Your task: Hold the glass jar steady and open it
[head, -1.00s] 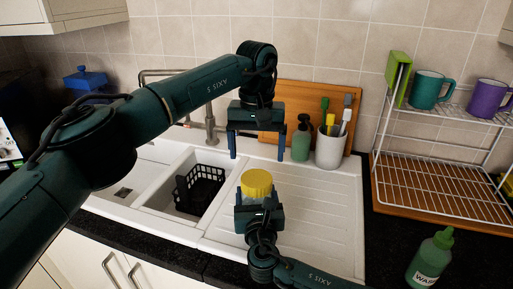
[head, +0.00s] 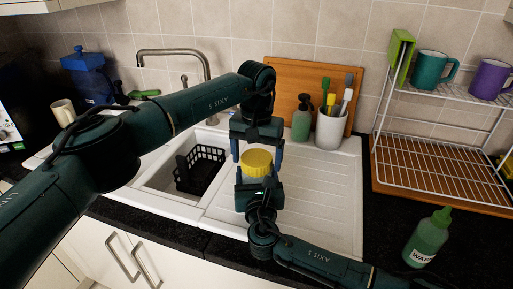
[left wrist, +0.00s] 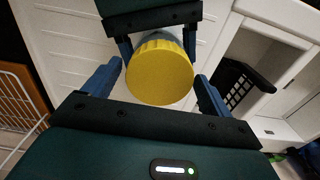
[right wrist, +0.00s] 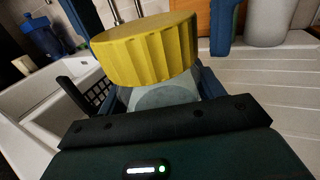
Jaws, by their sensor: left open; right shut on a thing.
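A glass jar with a ribbed yellow lid (head: 257,162) stands upright over the white drainboard. Its pale grey body (right wrist: 165,97) shows below the lid in the right wrist view. My right gripper (head: 259,190) is shut on the jar's body from the front. My left gripper (head: 257,153) is above, pointing down and open. In the left wrist view its blue fingers stand on either side of the lid (left wrist: 160,72), with a gap on both sides. I cannot tell how far above the lid the fingertips are.
A black basket (head: 203,167) sits in the sink left of the jar. A green soap bottle (head: 302,120) and a white utensil cup (head: 331,128) stand behind. A white wire rack (head: 435,135) and a green wash bottle (head: 428,238) are at the right.

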